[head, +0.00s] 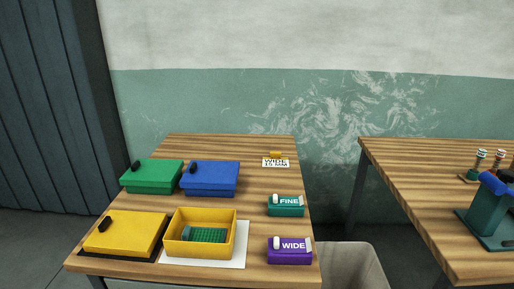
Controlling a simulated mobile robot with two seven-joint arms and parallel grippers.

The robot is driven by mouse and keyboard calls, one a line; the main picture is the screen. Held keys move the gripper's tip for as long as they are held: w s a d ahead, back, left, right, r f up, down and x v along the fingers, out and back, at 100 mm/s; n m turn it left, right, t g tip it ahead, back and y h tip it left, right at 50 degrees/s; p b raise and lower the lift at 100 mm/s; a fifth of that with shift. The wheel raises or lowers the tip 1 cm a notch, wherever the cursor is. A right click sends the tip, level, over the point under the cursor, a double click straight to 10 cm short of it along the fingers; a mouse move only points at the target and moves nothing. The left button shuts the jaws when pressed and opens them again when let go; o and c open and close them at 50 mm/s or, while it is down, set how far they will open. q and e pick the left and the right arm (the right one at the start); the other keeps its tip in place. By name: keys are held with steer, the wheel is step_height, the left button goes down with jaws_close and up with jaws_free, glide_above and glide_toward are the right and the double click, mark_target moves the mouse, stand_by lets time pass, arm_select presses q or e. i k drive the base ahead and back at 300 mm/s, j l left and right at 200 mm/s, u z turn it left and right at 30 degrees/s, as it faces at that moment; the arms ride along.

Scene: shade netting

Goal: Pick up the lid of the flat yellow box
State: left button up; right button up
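A flat yellow lid (128,231) with a small black knob lies on a dark mat (88,252) at the front left of the near table. Beside it to the right, an open yellow box (202,249) stands on a white sheet (234,263). A piece of green netting (205,235) lies inside the box. The lid is apart from the box. Neither of my grippers shows in the head view.
Closed green (152,187) and blue (211,190) boxes stand behind. A teal "FINE" block (286,211) and a purple "WIDE" block (290,257) are at the right, a "WIDE" card (275,163) at the back. A bin (352,268) stands between the tables.

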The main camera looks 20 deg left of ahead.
mark_target(130, 233)
steer(key=u, duration=1.45)
